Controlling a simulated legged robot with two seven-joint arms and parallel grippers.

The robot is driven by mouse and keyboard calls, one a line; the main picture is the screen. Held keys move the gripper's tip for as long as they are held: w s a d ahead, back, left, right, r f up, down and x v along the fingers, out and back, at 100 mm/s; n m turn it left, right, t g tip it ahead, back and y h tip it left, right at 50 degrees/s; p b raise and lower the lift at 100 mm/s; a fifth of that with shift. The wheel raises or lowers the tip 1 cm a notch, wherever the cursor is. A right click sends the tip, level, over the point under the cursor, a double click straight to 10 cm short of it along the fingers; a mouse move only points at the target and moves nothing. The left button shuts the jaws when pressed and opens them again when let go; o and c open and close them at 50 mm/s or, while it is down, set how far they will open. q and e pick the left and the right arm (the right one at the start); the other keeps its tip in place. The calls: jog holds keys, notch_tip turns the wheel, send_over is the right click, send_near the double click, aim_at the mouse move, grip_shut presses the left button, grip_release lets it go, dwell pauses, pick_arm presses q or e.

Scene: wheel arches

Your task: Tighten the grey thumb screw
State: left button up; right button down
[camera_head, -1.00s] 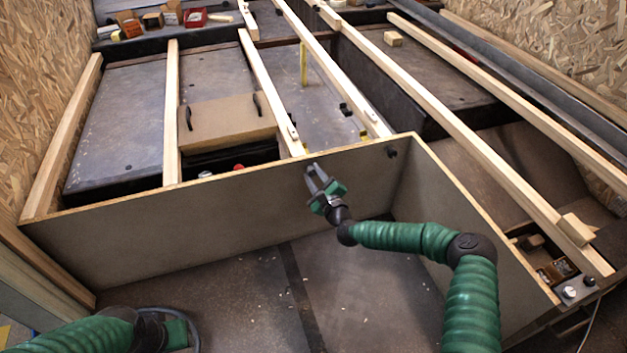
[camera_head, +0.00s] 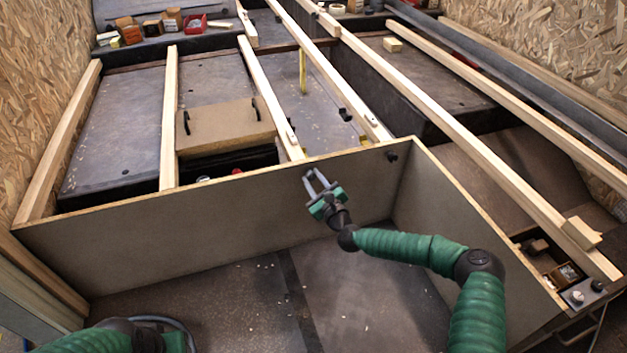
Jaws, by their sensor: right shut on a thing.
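My right gripper (camera_head: 316,177) is at the long grey-brown panel (camera_head: 200,215), just below its top edge. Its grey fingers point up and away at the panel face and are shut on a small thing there. That thing is mostly hidden and very small, and I take it to be the grey thumb screw. A black knob (camera_head: 391,155) sits on the same panel to the right, near the corner, apart from the gripper. My left arm (camera_head: 95,340) shows only at the bottom left, and its gripper is out of view.
Light wooden battens (camera_head: 268,95) run away beyond the panel. A brown board with two black handles (camera_head: 225,122) lies between them. A side panel (camera_head: 445,210) closes the right. At the lower right are a small box (camera_head: 550,262) and a pale knob (camera_head: 577,297).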

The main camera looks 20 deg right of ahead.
jog(key=c, duration=1.1)
grip_release()
jog(key=shift+f, duration=0.35)
jog(key=shift+o, duration=0.2)
jog(key=shift+r, duration=0.15)
jog(key=shift+s+r, duration=0.1)
jog(key=s+d+p, duration=0.2)
jog(key=s+p, duration=0.6)
jog(key=s, duration=0.8)
jog(key=shift+s+r, duration=0.15)
jog(key=shift+s, duration=0.15)
jog(key=shift+a, duration=0.1)
